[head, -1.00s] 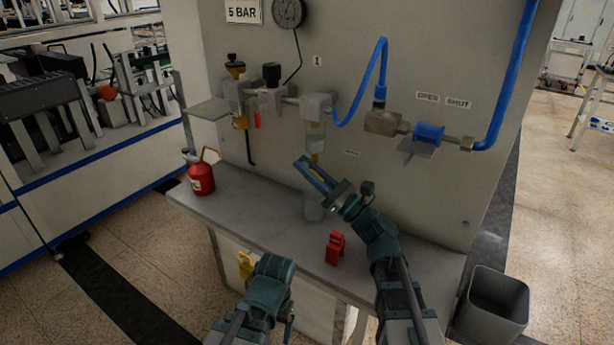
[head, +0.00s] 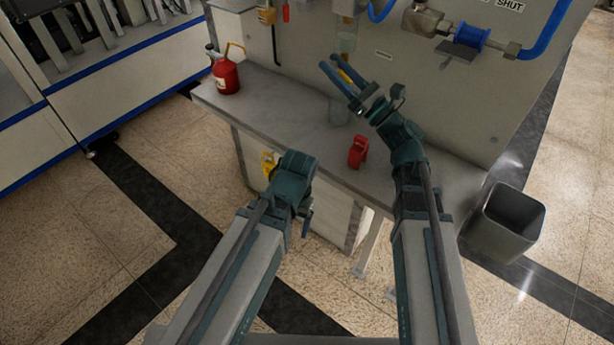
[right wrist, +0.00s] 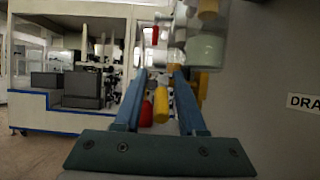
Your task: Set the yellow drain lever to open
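The yellow drain lever (head: 345,76) hangs below the clear bowl (head: 347,42) on the panel. In the right wrist view the lever (right wrist: 161,104) shows upright between my two blue fingers, with gaps seen on both sides. My right gripper (head: 328,61) is open around it; I cannot tell whether either finger touches it. A label starting "DRA" (right wrist: 302,103) is on the panel to the right. My left gripper (head: 306,212) is low in front of the bench, pointing down; its fingers are too hidden to judge.
A red oil can (head: 226,76) stands at the bench's left end. A red object (head: 357,151) sits on the bench (head: 290,105) near its front edge. A faint clear cup (head: 339,111) stands under the bowl. A grey bin (head: 506,222) is on the floor at the right.

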